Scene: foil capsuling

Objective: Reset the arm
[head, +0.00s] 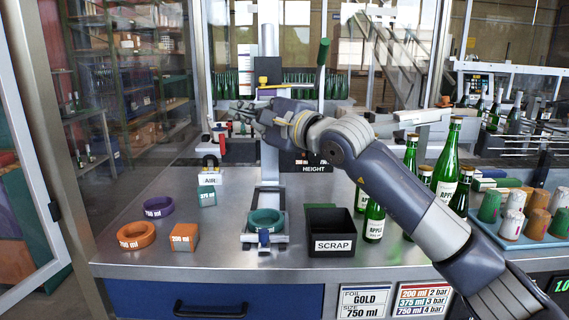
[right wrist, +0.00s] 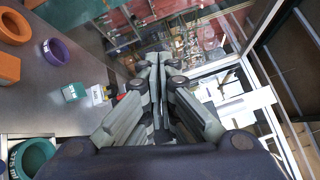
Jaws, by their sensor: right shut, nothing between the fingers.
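My right gripper (head: 240,112) is raised above the bench, in front of the height column (head: 269,160), with its arm coming in from the lower right. In the right wrist view its fingers (right wrist: 158,75) are together with nothing between them. A teal ring (head: 265,219) sits on the fixture at the foot of the column. It also shows at the lower left of the right wrist view (right wrist: 33,158). My left gripper is not in view.
An orange ring (head: 136,235), a purple ring (head: 158,207), an orange block (head: 184,238) and a teal block (head: 207,196) lie on the left. A black SCRAP bin (head: 332,229) stands right of the fixture. Green bottles (head: 446,165) and a tray of foil cups (head: 510,240) are at right.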

